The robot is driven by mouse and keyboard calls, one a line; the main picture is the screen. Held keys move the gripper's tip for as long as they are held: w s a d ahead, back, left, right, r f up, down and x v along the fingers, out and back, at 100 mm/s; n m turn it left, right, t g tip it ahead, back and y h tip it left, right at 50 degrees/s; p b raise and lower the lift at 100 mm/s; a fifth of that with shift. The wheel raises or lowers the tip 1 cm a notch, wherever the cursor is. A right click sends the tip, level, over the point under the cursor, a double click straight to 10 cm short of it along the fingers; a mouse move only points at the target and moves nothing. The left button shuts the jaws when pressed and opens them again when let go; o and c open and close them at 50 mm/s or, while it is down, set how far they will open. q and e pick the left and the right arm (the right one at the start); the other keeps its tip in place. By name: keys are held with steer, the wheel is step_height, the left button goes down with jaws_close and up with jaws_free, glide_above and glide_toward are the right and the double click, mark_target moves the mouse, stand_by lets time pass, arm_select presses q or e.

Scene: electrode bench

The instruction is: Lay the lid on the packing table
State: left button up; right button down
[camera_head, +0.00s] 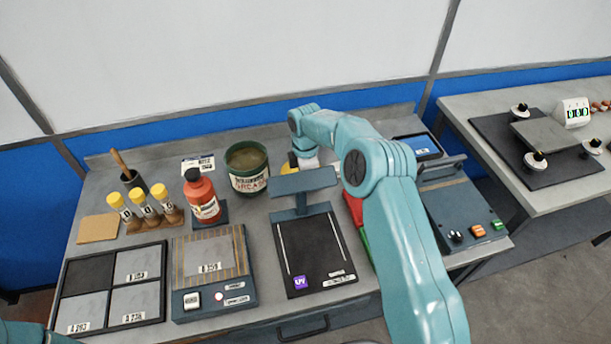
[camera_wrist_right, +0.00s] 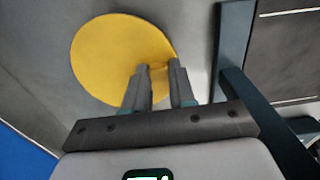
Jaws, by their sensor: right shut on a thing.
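The lid (camera_wrist_right: 112,55) is a flat yellow disc in the right wrist view. My right gripper (camera_wrist_right: 159,72) is shut on the lid's edge, on its small raised knob or rim. In the head view only a sliver of the lid (camera_head: 292,160) shows, behind a dark blue stand and right of the open green can. My right gripper (camera_head: 306,160) is partly hidden there by my arm and the stand. The gap between lid and bench cannot be told. No table is marked as the packing table. My left gripper is out of view.
The open green can (camera_head: 248,182) stands left of the lid. A red bottle (camera_head: 203,198), yellow-capped vials (camera_head: 143,208) and a dark blue stand (camera_head: 303,182) crowd the grey bench. A second table (camera_head: 466,103) at right holds a dark mat and a small display (camera_head: 574,113).

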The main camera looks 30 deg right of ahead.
steer(key=shift+w+d+f, duration=0.1)
steer(key=shift+f, duration=0.2)
steer(key=shift+f+b, duration=0.15)
steer(key=shift+b, duration=0.15)
steer(key=shift+f, duration=0.15)
steer(key=c, duration=0.9)
jaws_free()
steer(key=shift+o, duration=0.2)
step_height(320, 180, up, 16)
steer(key=shift+r, duration=0.25)
